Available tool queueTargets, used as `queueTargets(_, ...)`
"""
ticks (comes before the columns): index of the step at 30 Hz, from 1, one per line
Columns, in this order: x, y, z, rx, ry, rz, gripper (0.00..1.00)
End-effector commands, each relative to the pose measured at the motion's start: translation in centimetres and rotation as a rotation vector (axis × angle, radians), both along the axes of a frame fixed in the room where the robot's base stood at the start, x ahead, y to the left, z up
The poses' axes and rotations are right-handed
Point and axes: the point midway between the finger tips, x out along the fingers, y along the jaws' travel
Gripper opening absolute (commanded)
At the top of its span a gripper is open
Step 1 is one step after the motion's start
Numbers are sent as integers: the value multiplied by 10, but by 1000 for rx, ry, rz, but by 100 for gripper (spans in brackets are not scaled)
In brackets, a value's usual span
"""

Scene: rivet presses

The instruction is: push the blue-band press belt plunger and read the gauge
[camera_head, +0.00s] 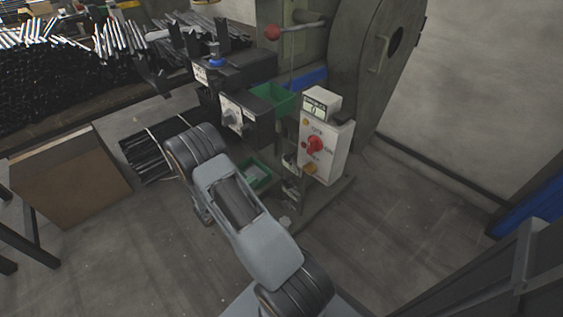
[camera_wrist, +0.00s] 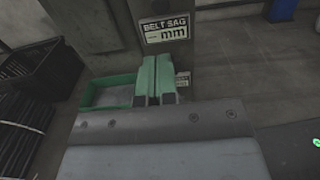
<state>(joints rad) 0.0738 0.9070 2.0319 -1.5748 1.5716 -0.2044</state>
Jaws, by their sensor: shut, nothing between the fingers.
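The press (camera_head: 345,60) stands at the back right in the head view, with a blue band (camera_head: 308,78) low on its body. In the wrist view a gauge plate (camera_wrist: 166,28) reads "BELT SAG" with dashes before "mm". My gripper (camera_wrist: 154,60) shows there as two green fingers, shut together and empty, their tips just below the plate. Whether they touch anything is unclear. A small white label (camera_wrist: 183,79) is right of the fingers. I cannot make out the belt plunger; the fingers may cover it. In the head view my arm hides the gripper.
A control box (camera_head: 323,145) with a red knob and small display stands right of my arm. A green tray (camera_wrist: 108,94) lies left of the fingers. A black crate (camera_wrist: 25,75) is farther left. The floor (camera_head: 400,220) at right is clear.

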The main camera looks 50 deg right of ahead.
Motion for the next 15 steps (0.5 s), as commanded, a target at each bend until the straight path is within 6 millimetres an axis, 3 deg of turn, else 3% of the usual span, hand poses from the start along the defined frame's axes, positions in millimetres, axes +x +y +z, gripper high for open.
queueTargets(10, 0, -2, 0, 1, -1, -2, 0)
queueTargets(15, -2, -19, -1, 2, -3, -6, 0)
